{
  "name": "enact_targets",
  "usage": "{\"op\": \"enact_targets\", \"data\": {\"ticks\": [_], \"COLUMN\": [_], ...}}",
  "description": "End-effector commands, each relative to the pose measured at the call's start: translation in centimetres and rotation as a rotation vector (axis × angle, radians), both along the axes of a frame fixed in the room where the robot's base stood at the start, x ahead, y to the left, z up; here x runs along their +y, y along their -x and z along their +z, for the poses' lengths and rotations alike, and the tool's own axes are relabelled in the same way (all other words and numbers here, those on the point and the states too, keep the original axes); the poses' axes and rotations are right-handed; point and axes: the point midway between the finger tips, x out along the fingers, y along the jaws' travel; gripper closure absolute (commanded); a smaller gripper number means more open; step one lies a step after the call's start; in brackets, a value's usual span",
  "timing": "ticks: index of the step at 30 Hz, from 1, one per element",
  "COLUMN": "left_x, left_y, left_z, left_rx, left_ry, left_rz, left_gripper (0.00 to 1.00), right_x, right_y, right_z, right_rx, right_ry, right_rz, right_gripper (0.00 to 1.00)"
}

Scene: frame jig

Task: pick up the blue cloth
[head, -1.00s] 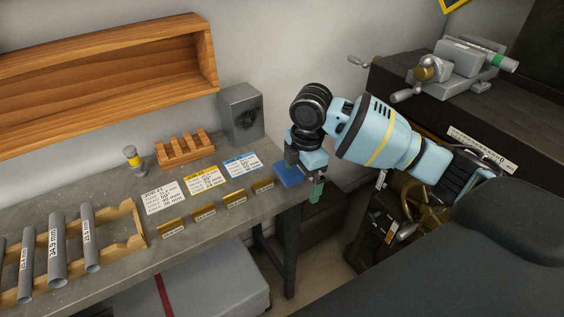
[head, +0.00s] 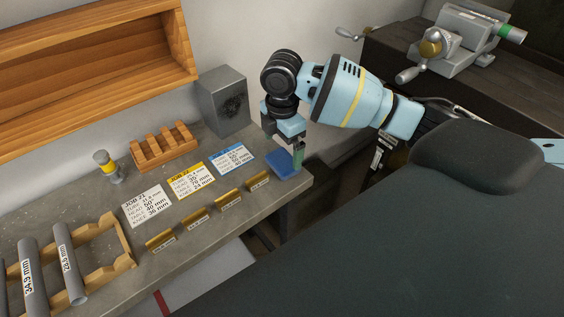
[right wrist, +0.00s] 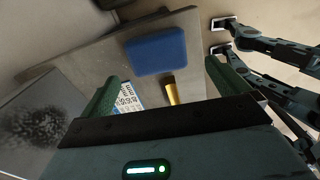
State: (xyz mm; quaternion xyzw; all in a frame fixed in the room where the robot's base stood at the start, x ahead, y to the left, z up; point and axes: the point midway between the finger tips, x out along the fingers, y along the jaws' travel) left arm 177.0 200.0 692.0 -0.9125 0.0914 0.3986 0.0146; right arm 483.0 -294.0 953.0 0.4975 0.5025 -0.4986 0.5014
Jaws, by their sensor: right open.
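The blue cloth (head: 281,161) is a small, flat, folded-looking pad on the grey bench's right end, by the corner. My right gripper (head: 284,149) points down just above it, open, with a green fingertip in front of the cloth's right part. I cannot tell how much height is left between fingertips and cloth. My left gripper is in neither view.
Beside the cloth stand a grey block (head: 223,101), a blue-headed card (head: 232,160) and small brass label holders (head: 257,181). A slotted wooden rack (head: 165,147) and a tube cradle (head: 110,257) sit farther left. The bench edge is close to the cloth.

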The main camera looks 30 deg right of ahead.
Motion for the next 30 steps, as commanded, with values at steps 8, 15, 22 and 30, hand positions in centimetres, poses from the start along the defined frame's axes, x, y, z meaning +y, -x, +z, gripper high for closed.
{"op": "enact_targets", "data": {"ticks": [8,15,22,30], "left_x": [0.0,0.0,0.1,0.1], "left_y": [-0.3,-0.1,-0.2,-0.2], "left_z": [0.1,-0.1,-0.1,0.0], "left_rx": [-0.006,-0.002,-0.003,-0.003], "left_ry": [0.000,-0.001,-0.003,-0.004], "left_rz": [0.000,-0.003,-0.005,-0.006], "left_gripper": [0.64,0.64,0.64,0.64], "right_x": [-0.4,-0.4,-0.4,-0.4], "right_y": [-0.2,-0.4,-0.4,-0.4], "right_z": [-2.5,-5.0,-5.1,-5.0], "right_rx": [0.004,0.000,-0.002,-0.002], "right_ry": [0.001,0.000,0.000,0.000], "right_rz": [0.000,0.000,0.001,0.001], "right_gripper": [0.00,0.00,0.00,0.31]}}
